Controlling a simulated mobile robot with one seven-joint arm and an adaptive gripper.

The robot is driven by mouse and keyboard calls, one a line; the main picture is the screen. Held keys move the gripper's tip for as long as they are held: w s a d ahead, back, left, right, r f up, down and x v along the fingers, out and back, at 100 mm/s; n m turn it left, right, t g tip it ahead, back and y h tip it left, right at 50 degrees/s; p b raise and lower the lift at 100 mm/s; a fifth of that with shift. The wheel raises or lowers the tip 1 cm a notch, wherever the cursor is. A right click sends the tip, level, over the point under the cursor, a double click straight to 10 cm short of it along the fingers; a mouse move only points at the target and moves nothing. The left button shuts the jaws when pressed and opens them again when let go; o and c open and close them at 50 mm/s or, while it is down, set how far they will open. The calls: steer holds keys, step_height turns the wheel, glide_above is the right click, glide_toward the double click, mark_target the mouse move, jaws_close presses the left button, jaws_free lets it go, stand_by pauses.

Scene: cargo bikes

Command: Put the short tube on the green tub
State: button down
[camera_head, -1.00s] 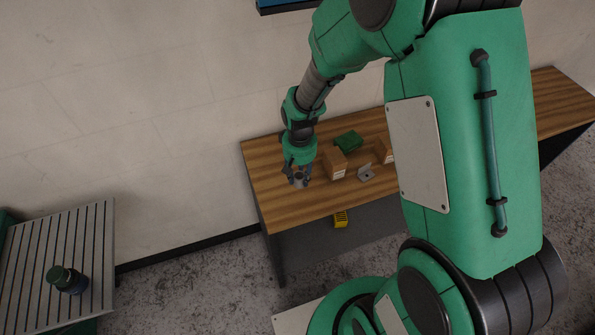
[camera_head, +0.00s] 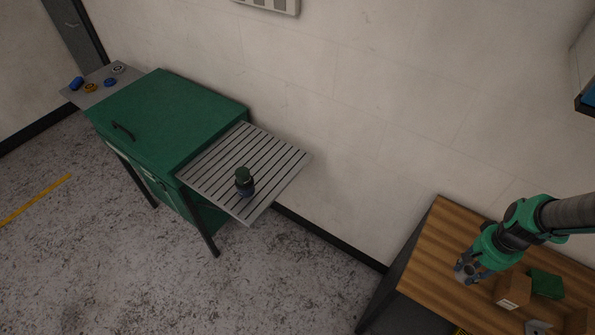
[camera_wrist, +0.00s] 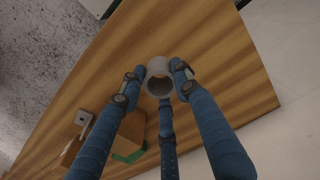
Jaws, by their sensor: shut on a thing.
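A short grey tube (camera_wrist: 157,65) is between the fingertips of my gripper (camera_wrist: 158,82) in the wrist view; the gripper is shut on it. The head view shows my gripper (camera_head: 466,271) over the left part of the wooden table, with the tube small and partly hidden there. I cannot tell how high the tube is above the table. A round dark tub with a green top (camera_head: 243,177) stands upright on the slatted shelf, well to the left of my gripper. It looks like the green tub. Its top is bare.
The slatted shelf (camera_head: 273,178) juts from a green cabinet (camera_head: 165,115). Floor lies between it and the wooden table (camera_head: 432,238). A cardboard box (camera_head: 513,290), a green block-like object (camera_head: 546,283) and a grey bracket (camera_head: 537,327) are right of my gripper.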

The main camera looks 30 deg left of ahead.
steer(key=w+a+r+n+p, duration=0.1)
steer(key=a+r+n+p, duration=0.15)
steer(key=a, duration=1.45)
steer(key=w+a+r+n+p, duration=0.1)
steer(key=a+r+p, duration=0.25)
steer(key=a, duration=1.35)
steer(key=s+a+r+n+p, duration=0.1)
steer(key=s+a, duration=0.5)
steer(key=a, duration=0.4)
steer(key=s+a+r+n+p, duration=0.1)
steer(key=s+a+r, duration=0.1)
steer(key=s+a, duration=0.4)
steer(key=s+a+r+n+p, duration=0.1)
steer(key=s+a, duration=0.5)
steer(key=a, duration=0.8)
steer(key=shift+s+r+n, duration=0.25)
steer(key=shift+s+n, duration=0.1)
steer(key=shift+s, duration=0.05)
steer(key=shift+a, duration=0.15)
steer(key=w+a, duration=0.2)
steer(key=a, duration=0.2)
steer(key=w+a+f+p, duration=0.1)
steer(key=w+a, duration=0.2)
steer(key=a, duration=0.2)
steer(key=w+a+p, duration=0.1)
steer(key=w+a, duration=0.2)
steer(key=a, duration=0.1)
steer(key=shift+a+f, duration=0.2)
steer(key=shift+a, duration=0.15)
